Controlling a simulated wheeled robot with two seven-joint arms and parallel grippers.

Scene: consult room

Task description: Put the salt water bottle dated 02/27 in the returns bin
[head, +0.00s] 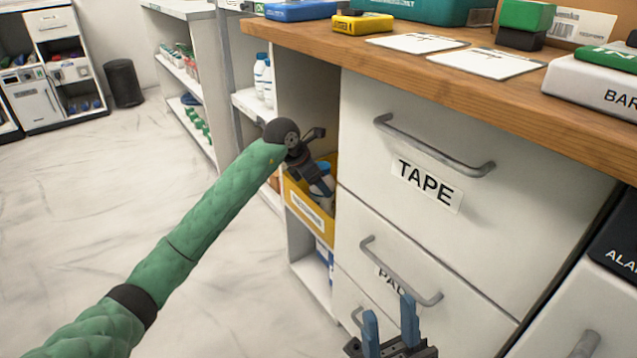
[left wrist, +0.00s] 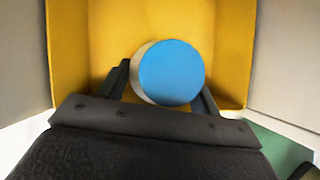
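My left gripper (head: 316,170) reaches into a yellow bin (head: 310,211) on a low shelf beside the drawers. In the left wrist view a bottle with a round blue cap (left wrist: 172,72) is between the two fingers (left wrist: 164,88), which meet it on both sides. Its pale side shows at the left of the cap. The yellow bin (left wrist: 100,40) surrounds it in that view. The bottle's date label is hidden, and the bin's label is too small to read. My right gripper (head: 390,325) is open and empty in front of the lower drawers.
The wooden counter (head: 450,85) holds cards and boxes above the drawers, including the TAPE drawer (head: 430,160). Drawer handles stick out near my right gripper. Shelves with white bottles (head: 263,80) stand behind the bin.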

